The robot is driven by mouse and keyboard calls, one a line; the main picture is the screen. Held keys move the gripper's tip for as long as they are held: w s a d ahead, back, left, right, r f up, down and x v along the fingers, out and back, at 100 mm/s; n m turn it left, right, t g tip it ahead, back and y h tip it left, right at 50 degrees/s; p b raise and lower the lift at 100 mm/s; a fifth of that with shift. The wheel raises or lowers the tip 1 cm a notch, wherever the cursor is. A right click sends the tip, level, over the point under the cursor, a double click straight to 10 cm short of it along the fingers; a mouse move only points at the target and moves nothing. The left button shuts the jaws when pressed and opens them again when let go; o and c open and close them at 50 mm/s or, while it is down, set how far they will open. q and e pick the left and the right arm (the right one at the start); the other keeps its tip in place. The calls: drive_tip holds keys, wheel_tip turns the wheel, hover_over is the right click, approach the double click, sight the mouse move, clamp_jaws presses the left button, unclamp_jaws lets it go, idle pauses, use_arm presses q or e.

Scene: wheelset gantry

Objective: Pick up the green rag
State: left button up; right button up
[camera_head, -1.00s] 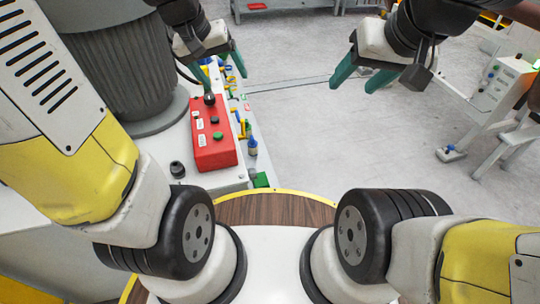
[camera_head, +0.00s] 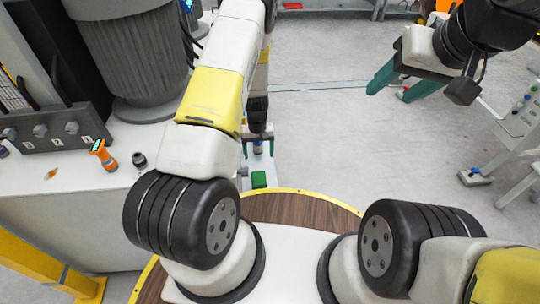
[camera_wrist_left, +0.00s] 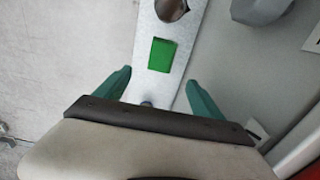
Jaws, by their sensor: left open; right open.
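The green rag (camera_head: 259,180) is a small flat green square near the front end of the light strip along the bench's right side. In the left wrist view the rag (camera_wrist_left: 162,54) lies flat on a pale metal strip. My left gripper (camera_head: 258,139) is open above that strip, and my forearm hides part of it. In the wrist view its teal fingers (camera_wrist_left: 158,83) stand apart, with the rag ahead of their tips and nothing held. My right gripper (camera_head: 392,91) is open and empty over the floor at the upper right.
An orange handheld device (camera_head: 103,154) and a black knob (camera_head: 139,160) are on the white bench at left. A dark numbered block (camera_head: 45,131) is further left.

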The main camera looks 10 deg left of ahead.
sight(260, 178)
use_arm(q)
wheel_tip(260, 178, down, 16)
drive_tip(key=shift+r, duration=0.15)
drive_tip(key=c, duration=1.6)
drive_tip(key=shift+o, duration=0.2)
wheel_tip(260, 178, up, 10)
